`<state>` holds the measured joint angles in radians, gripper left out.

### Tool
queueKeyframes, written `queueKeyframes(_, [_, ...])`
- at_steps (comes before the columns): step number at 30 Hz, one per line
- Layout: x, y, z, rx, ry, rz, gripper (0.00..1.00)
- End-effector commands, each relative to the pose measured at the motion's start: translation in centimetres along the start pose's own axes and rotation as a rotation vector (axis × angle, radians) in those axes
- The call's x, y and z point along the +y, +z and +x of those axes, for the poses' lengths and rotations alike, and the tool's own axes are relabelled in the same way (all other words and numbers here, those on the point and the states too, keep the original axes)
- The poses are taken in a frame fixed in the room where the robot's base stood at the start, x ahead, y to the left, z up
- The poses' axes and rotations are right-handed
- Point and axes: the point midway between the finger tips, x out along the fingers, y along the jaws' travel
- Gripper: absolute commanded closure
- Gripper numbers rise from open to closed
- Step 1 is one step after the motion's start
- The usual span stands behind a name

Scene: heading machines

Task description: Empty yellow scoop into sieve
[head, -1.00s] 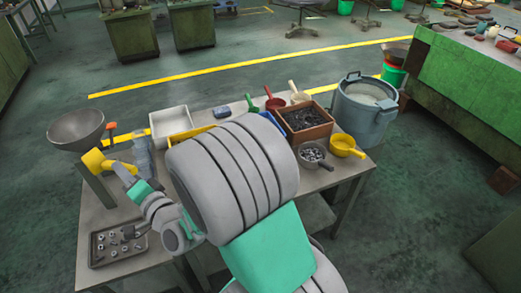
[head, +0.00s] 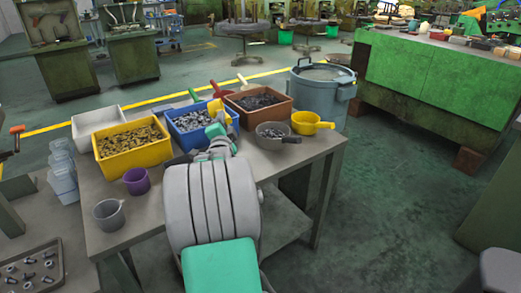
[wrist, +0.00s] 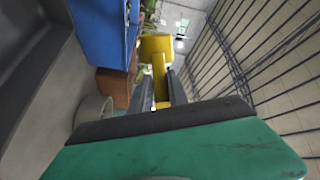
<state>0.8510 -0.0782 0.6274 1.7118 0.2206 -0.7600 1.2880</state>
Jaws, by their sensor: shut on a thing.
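My gripper (head: 217,125) is shut on the handle of a yellow scoop (head: 216,108), held over the front right part of the blue bin (head: 196,139). In the wrist view the yellow scoop (wrist: 157,46) points away from me, its handle between the two fingers (wrist: 158,92). I cannot see inside it, so I cannot tell whether anything is in it. Another yellow scoop (head: 306,122) sits at the table's right side. No sieve is clearly in view.
A yellow bin (head: 133,165) of brass-coloured parts, a white tray (head: 97,120), a brown bin (head: 259,110) and a grey pan (head: 271,136) of parts crowd the table. Purple (head: 137,181) and grey (head: 108,214) cups stand at front left. A grey pot (head: 320,90) stands behind right.

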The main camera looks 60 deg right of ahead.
Motion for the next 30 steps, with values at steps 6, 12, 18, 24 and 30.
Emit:
queueKeyframes(6, [7.3, -8.1, 1.5, 0.198, 0.088, -0.047, 1.00])
queueKeyframes(12, [7.7, -10.7, 1.7, 0.244, 0.115, -0.072, 1.00])
queueKeyframes(18, [6.5, -10.8, 1.9, 0.225, 0.128, -0.176, 1.00])
queueKeyframes(24, [5.8, -10.5, 2.0, 0.204, 0.141, -0.321, 1.00])
queueKeyframes(30, [5.3, -10.2, 2.2, 0.181, 0.154, -0.461, 1.00])
